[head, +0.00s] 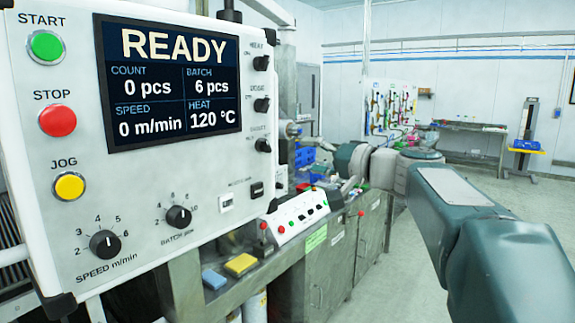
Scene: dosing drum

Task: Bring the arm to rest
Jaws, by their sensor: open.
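My arm reaches in from the lower right, bends at mid-picture and points left, over the workbench beyond the control panel. My gripper (325,182) is at its far end, small and partly lost against the clutter behind it. It looks open, and I see nothing held in it. The control panel (210,170) fills the left side, apart from the gripper. Its screen (168,82) reads READY, 0 pcs, batch 6 pcs, 0 m/min and 120 °C.
The steel cabinet bench (345,262) runs below the arm. A sloped switch box (297,215), a yellow block (240,264) and a blue block (214,279) lie on its near part. Blue bins (304,157) stand behind. The floor at right is clear.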

